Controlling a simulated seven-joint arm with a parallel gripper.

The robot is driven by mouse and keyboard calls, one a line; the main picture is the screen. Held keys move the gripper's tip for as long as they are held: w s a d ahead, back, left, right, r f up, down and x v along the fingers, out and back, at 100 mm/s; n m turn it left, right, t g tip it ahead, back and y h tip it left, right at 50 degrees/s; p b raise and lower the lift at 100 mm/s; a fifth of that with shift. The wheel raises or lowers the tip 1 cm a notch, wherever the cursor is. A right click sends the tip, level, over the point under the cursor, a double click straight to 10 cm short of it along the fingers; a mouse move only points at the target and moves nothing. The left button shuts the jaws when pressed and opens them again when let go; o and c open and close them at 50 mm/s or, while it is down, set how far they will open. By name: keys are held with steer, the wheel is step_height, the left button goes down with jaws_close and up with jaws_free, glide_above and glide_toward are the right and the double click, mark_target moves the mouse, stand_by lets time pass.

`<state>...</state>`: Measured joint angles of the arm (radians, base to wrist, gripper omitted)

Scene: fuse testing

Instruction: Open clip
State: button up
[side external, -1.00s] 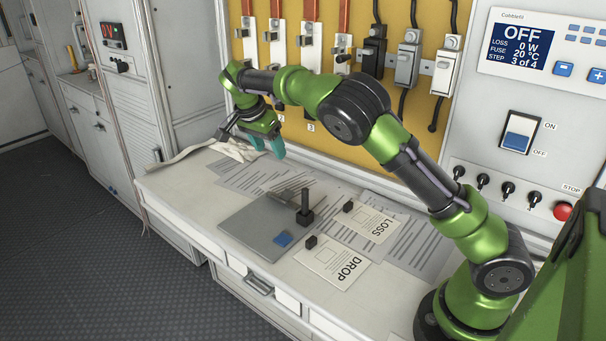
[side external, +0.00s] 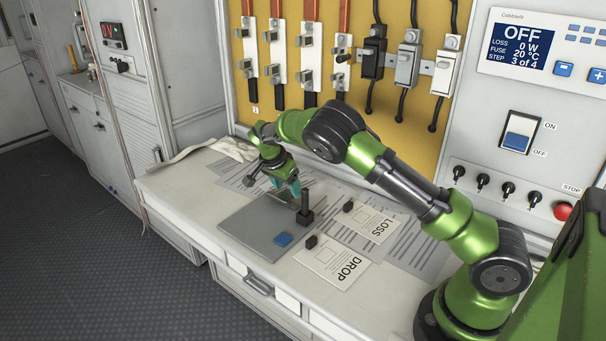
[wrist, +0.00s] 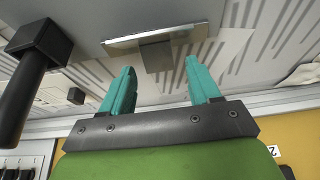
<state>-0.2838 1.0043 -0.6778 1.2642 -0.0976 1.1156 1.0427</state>
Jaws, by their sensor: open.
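My gripper (side external: 292,188) is low over the back of the grey plate (side external: 250,226). In the wrist view its two teal fingers (wrist: 160,72) are apart, with nothing held between them. A flat metal strip with a dark grey block (wrist: 156,55) lies ahead of the fingertips, roughly between them; this looks like the clip, but I cannot be sure. I cannot tell whether the fingers touch it. A black upright lever on a block (side external: 305,214) stands just right of the gripper, and it also shows at the left of the wrist view (wrist: 22,85).
A blue square (side external: 283,239) lies on the plate. The DROP card (side external: 335,268) and LOSS card (side external: 375,225), each with a small black block close by, lie to the right. Printed sheets and a pale cloth (side external: 235,148) lie behind. The fuse panel (side external: 345,100) rises at the back.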

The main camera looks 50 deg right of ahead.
steer(key=shift+d+f, duration=0.15)
steer(key=shift+f, duration=0.25)
steer(key=shift+c, duration=0.2)
steer(key=c, duration=1)
steer(key=shift+d+f+y, duration=0.1)
steer(key=shift+d+y, duration=0.15)
steer(key=shift+y, duration=0.35)
steer(key=shift+d+f+y, duration=0.1)
steer(key=shift+f+y, duration=0.15)
steer(key=shift+y, duration=0.85)
steer(key=o, duration=1)
steer(key=shift+o, duration=0.2)
steer(key=shift+r, duration=0.1)
